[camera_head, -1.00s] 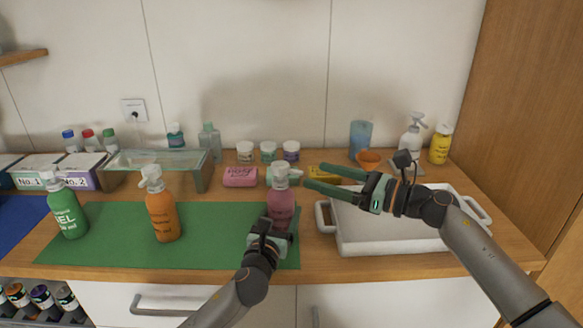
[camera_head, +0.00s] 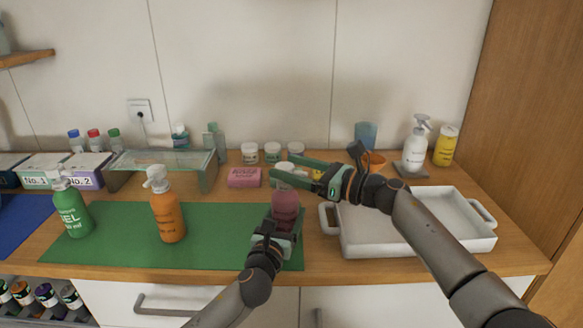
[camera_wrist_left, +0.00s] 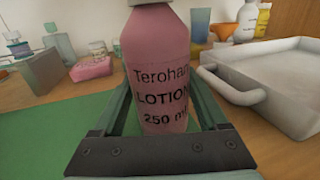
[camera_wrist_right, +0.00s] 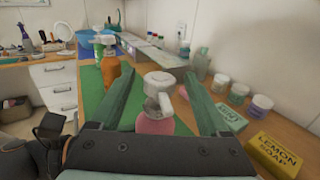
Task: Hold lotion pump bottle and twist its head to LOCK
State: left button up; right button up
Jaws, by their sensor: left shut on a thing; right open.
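The pink lotion bottle (camera_head: 285,207) stands upright at the right end of the green mat (camera_head: 120,250). Its label reads LOTION in the left wrist view (camera_wrist_left: 160,95). My left gripper (camera_head: 275,238) is shut on the bottle's body, one finger on each side. My right gripper (camera_head: 285,174) is open at the height of the pump head, with its fingers reaching left. In the right wrist view the white pump head (camera_wrist_right: 158,90) lies between the two open fingers, with gaps beside it. In the head view the fingers partly hide the pump head.
An orange pump bottle (camera_head: 166,208) and a green gel bottle (camera_head: 70,210) stand on the mat to the left. A white tray (camera_head: 385,247) lies to the right. Pink soap (camera_head: 244,178), lemon soap (camera_wrist_right: 273,155) and small jars (camera_head: 250,152) are behind.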

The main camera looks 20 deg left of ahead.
grip_shut()
dwell(0.5)
jog(key=shift+w+g, duration=0.2)
jog(key=shift+g, duration=0.1)
jog(key=shift+s+n+g, duration=0.1)
jog(key=shift+n+g, duration=0.2)
jog(key=shift+n, duration=0.1)
grip_release()
jog(key=shift+d, duration=0.1)
dwell(0.3)
jog(key=s+d, duration=0.2)
jog(key=d, duration=0.9)
jog(key=shift+d, duration=0.4)
